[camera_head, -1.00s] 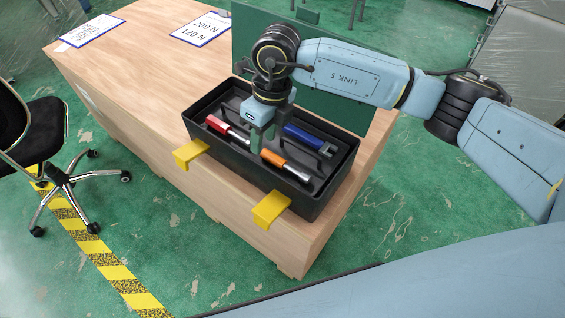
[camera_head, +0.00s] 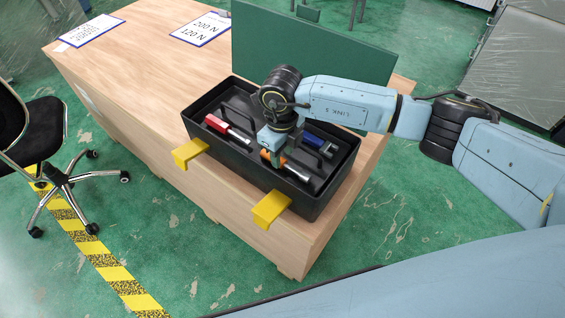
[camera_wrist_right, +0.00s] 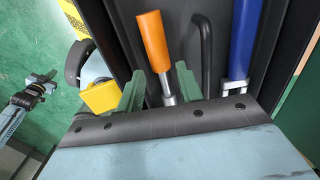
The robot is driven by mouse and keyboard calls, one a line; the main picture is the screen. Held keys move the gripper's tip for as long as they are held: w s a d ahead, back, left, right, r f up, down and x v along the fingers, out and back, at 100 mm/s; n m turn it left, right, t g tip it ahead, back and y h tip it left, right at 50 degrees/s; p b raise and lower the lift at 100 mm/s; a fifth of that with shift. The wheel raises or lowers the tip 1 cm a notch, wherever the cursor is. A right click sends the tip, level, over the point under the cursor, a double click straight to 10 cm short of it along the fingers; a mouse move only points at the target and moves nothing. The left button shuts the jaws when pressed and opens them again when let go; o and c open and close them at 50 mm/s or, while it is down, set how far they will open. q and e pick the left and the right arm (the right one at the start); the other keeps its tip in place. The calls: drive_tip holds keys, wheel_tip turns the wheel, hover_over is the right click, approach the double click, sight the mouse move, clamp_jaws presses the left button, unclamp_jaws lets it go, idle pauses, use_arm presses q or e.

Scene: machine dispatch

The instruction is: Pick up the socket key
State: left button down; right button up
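Three tools lie in the black tray (camera_head: 185,120): one red-handled (camera_head: 216,124), one orange-handled (camera_head: 267,157) and one blue-handled (camera_head: 317,143). The orange-handled tool has a straight metal shaft, which fits a socket key. My right gripper (camera_head: 275,148) is low over this tool and hides part of it. In the right wrist view, its green fingers (camera_wrist_right: 158,88) are open, one on each side of the metal shaft, with gaps visible. The orange handle (camera_wrist_right: 152,40) extends beyond the fingers.
The tray stands on a wooden crate table (camera_head: 150,70), with yellow brackets (camera_head: 271,209) at its near edge. A dark handle loop (camera_wrist_right: 205,50) lies beside the orange tool. A green panel (camera_head: 330,50) stands behind the tray. Signs lie at the far left.

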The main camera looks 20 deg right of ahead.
sight(282, 160)
wheel_tip(282, 160, down, 3)
drive_tip(key=shift+r, duration=0.1)
clamp_jaws()
